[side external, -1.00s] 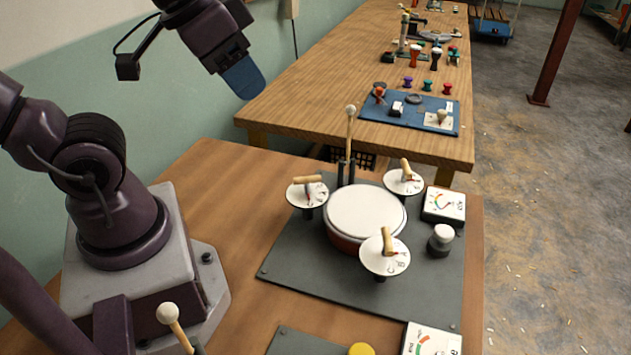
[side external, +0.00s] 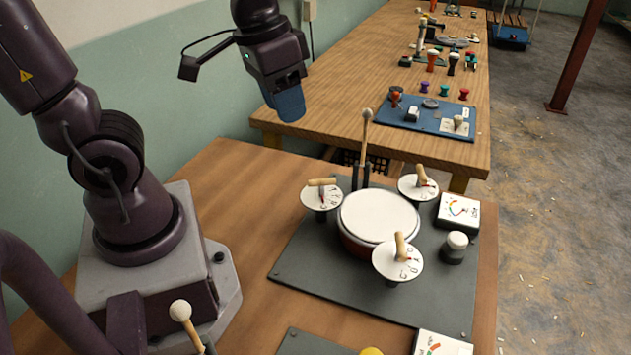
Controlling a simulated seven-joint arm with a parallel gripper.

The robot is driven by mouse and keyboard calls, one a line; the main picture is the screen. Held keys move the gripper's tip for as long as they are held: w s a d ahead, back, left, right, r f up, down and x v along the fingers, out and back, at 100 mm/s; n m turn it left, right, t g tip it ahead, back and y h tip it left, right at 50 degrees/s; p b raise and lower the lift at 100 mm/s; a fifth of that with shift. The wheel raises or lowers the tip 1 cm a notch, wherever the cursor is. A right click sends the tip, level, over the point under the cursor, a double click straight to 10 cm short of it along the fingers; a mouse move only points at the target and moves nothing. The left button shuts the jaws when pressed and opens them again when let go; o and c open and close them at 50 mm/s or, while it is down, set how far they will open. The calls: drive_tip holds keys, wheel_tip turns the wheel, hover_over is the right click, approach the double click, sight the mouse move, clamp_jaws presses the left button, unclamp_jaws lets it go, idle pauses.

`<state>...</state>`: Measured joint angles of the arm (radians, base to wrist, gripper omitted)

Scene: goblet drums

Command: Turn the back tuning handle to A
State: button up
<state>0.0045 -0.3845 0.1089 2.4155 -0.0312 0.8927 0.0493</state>
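The drum (side external: 380,216) with a white head stands on a dark grey board, ringed by three white lettered dials with wooden handles. One handle (side external: 322,182) is on the left dial, lying roughly sideways. Another handle (side external: 421,174) is on the dial at the far right, tilted up to the left. The third handle (side external: 400,246) is on the near dial, pointing mostly up in the picture. The dial letters are too small to read surely. My gripper (side external: 290,110), with blue fingers, hangs above and left of the drum, apart from every handle. Its finger gap is not visible.
An upright mallet (side external: 366,130) stands in a holder behind the drum. A meter box (side external: 457,211) and a white-topped knob (side external: 456,243) are to its right. Another mallet (side external: 181,312) is at the near left. A cluttered wooden bench (side external: 350,85) lies behind.

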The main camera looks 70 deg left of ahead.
sight(315, 183)
drive_tip(key=shift+w+a+f+m+g, duration=1.4)
drive_tip(key=shift+w+a+f+m, duration=0.5)
drive_tip(key=shift+w+a+f, duration=2.4)
drive_tip(key=f, duration=0.4)
drive_tip(key=s+d+f, duration=0.1)
drive_tip(key=f, duration=0.4)
drive_tip(key=d+f, duration=0.1)
drive_tip(key=f, duration=0.3)
drive_tip(key=shift+s+f, duration=0.15)
drive_tip(key=shift+c, duration=0.3)
clamp_jaws()
